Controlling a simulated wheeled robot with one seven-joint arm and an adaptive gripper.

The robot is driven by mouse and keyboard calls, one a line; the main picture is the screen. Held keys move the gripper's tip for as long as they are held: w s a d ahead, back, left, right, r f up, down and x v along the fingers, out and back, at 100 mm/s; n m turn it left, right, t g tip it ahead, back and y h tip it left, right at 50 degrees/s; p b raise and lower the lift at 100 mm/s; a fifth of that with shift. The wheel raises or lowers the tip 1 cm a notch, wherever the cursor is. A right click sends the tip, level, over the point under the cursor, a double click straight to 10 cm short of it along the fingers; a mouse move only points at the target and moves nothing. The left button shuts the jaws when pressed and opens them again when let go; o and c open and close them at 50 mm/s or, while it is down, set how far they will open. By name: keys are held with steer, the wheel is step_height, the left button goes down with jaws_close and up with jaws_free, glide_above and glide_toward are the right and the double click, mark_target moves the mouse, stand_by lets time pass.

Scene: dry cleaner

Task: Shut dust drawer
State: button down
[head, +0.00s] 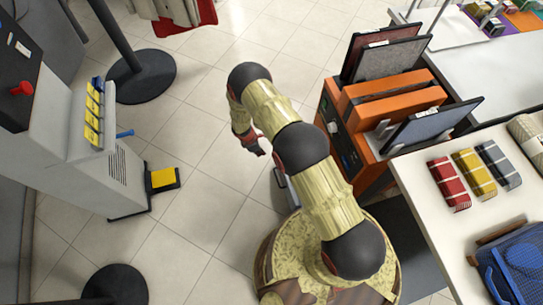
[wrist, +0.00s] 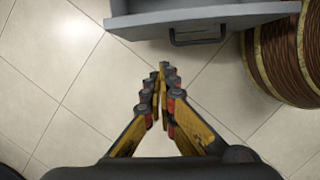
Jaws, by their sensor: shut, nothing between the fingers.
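The dust drawer (wrist: 225,14) is grey with a dark bar handle (wrist: 198,38) on its front. It shows at the top of the wrist view, with part of its hollow inside visible, so it stands open. In the head view only a small grey part of the drawer (head: 281,179) shows low beside the orange machine (head: 357,125), partly hidden by my arm. My gripper (wrist: 166,70) is shut and empty, its fingertips apart from the handle, just below it in the wrist view. In the head view my gripper (head: 259,149) hangs above the floor, left of the drawer.
A counter (head: 445,225) with folded cloths stands at the right. A grey machine (head: 75,155) with a yellow pedal (head: 163,177) is at the left. Black round post bases (head: 140,77) stand on the tiles.

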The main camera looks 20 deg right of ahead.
steer(key=d+f+b, duration=0.5)
steer(key=d+f, duration=0.1)
steer(key=f, duration=0.4)
steer(key=shift+n, duration=0.4)
steer(key=shift+s+d, duration=0.15)
steer(key=shift+d, duration=0.05)
